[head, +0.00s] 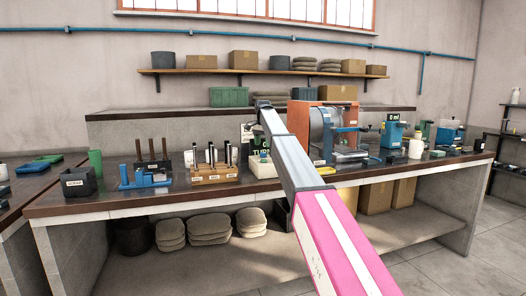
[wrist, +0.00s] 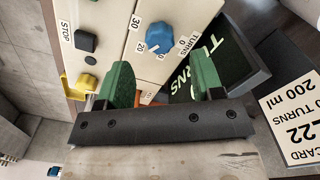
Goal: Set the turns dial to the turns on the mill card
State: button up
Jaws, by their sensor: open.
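The blue turns dial (wrist: 160,38) sits on a cream panel (wrist: 112,18) marked 0, 10, 20 and 30; I cannot clearly tell its setting. My gripper (wrist: 164,72) is open, its green fingers spread to either side below the dial in the wrist view, with nothing between them. The dial appears clear of both fingers. The mill card (wrist: 290,118) lies at the right, upside down and cut off by the picture edge; "0 TURNS", "22" and "200 ml" show, but the leading turns digit is out of view. In the head view my arm partly hides the cream box (head: 262,168).
A black STOP button (wrist: 86,40) and a yellow knob (wrist: 80,84) are left of the dial. A dark display (wrist: 235,62) with green TURNS lettering stands right of it, close to the right finger. The bench holds a wooden rack (head: 214,175) and an orange-framed machine (head: 325,125).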

aim_at(263, 153)
notch_tip(263, 153, up, 6)
jog(key=shift+f, duration=0.25)
